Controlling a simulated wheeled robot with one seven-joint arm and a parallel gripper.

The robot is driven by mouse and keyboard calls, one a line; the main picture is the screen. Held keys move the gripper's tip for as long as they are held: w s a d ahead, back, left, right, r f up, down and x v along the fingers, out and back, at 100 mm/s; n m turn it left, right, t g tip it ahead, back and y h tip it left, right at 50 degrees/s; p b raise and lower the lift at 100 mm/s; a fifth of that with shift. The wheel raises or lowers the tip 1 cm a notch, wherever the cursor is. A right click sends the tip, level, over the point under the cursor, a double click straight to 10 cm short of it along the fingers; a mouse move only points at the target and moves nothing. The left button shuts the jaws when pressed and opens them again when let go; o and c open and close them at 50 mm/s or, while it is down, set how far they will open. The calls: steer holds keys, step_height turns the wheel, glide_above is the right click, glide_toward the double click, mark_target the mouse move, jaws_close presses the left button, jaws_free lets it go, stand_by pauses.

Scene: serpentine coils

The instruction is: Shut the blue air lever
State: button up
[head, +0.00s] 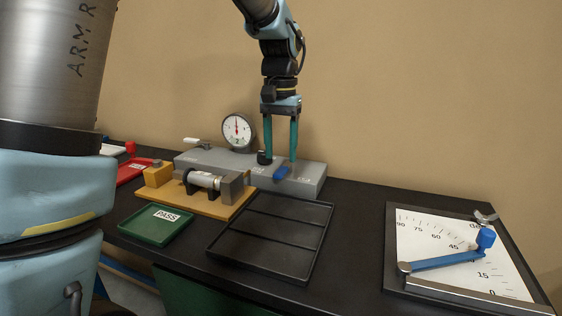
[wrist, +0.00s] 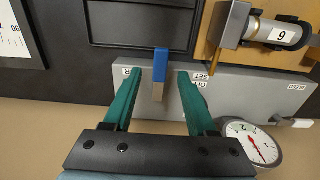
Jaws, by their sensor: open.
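The blue air lever (head: 281,173) is on the right part of a long grey block (head: 310,180). In the wrist view the lever (wrist: 160,66) points straight out over the block's front edge, across the block's length. My gripper (head: 281,160) is open, with its teal fingers pointing down at the block. In the wrist view the gripper (wrist: 160,74) has one finger on each side of the lever, with a gap on both sides. Whether a fingertip touches the block cannot be told.
A round gauge (head: 237,130) and a white lever (head: 196,142) are on the block's left part. In front are a yellow fixture (head: 210,207) with a metal cylinder (head: 204,180), a green PASS tray (head: 146,226) and an empty black tray (head: 262,262). A dial board (head: 420,228) lies at right.

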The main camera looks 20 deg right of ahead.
mark_target(281, 171)
steer(key=shift+f, duration=1.85)
jaws_close()
